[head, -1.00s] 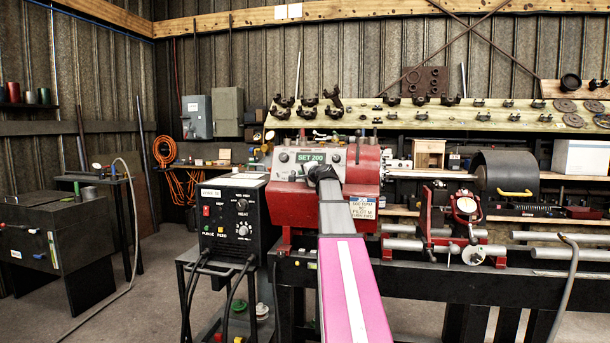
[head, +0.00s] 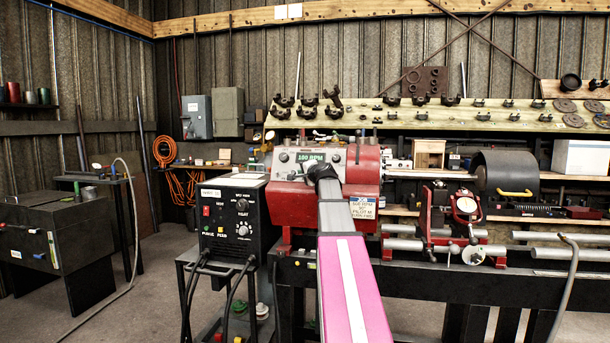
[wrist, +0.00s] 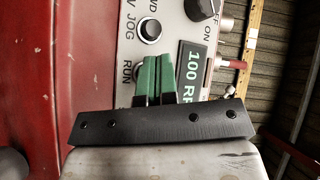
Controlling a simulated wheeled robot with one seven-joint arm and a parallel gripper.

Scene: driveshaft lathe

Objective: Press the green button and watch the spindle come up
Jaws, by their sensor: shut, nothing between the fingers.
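The red lathe headstock (head: 362,180) carries a pale control panel (head: 283,160). Its green display (head: 318,156) reads "100 RPM"; it also shows in the wrist view (wrist: 191,70). My gripper (head: 318,170) is at the panel just below the display. In the wrist view, its green-faced fingers (wrist: 153,80) are shut together, empty, beside the RUN label (wrist: 126,72). The green button is hidden behind the fingertips, so contact cannot be told.
A black welder-like box (head: 234,215) on a cart stands left of the headstock. A red steady rest with a dial (head: 466,207) stands on the bed rails (head: 400,244) to the right. A wooden rack (head: 420,118) is behind.

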